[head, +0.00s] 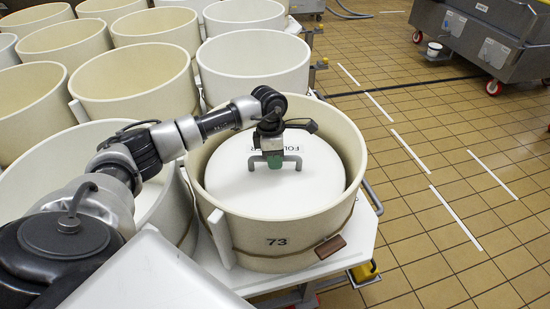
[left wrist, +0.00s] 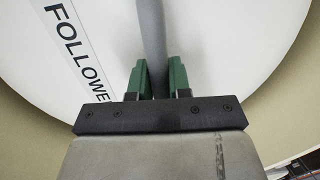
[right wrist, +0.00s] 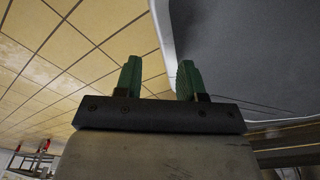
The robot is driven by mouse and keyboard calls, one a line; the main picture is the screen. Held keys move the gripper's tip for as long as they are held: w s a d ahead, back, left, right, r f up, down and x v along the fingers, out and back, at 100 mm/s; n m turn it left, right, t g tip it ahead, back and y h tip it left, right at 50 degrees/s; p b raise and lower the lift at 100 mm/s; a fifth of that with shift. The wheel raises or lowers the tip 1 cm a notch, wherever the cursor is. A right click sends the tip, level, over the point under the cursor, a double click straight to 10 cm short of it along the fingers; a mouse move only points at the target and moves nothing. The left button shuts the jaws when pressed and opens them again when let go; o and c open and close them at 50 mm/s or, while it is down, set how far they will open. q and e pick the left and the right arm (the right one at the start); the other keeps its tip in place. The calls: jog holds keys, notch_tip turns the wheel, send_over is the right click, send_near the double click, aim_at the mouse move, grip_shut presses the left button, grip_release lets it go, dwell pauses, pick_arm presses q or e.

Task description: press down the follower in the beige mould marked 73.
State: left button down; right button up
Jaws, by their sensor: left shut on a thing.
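The beige mould marked 73 (head: 277,250) stands at the front of the group of moulds. Its white follower (head: 240,190), labelled FOLLOWER, lies inside, below the mould's rim. A grey bar handle (head: 292,160) stands on the follower's top. My left gripper (head: 275,162) is shut on that handle from above. In the left wrist view its green fingers (left wrist: 160,80) sit on either side of the grey handle bar (left wrist: 151,40), with the white follower (left wrist: 230,50) behind. My right gripper (right wrist: 160,80) shows only in its wrist view, fingers apart with nothing between them.
Several other beige moulds (head: 135,80) stand close together behind and to the left. The mould rests on a white-topped cart (head: 365,235). The tiled floor (head: 440,190) on the right is mostly clear. Grey metal carts (head: 490,40) stand at the back right.

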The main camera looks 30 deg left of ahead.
jog(key=shift+w, duration=0.1)
dwell(0.5)
pick_arm(q)
jog(key=shift+d+f, duration=0.1)
jog(key=shift+f, duration=0.05)
pick_arm(e)
jog(key=shift+w+a+r, duration=0.15)
jog(key=shift+w, duration=0.45)
pick_arm(q)
jog(key=shift+s+d+f, duration=0.1)
jog(key=shift+s+f, duration=0.1)
pick_arm(e)
jog(key=shift+s, duration=0.3)
pick_arm(q)
jog(key=shift+r, duration=0.1)
dwell(0.4)
jog(key=c, duration=1)
grip_release()
jog(key=shift+w+r, duration=0.1)
jog(key=shift+w, duration=0.05)
jog(key=shift+r, duration=0.1)
pick_arm(e)
jog(key=shift+s, duration=0.2)
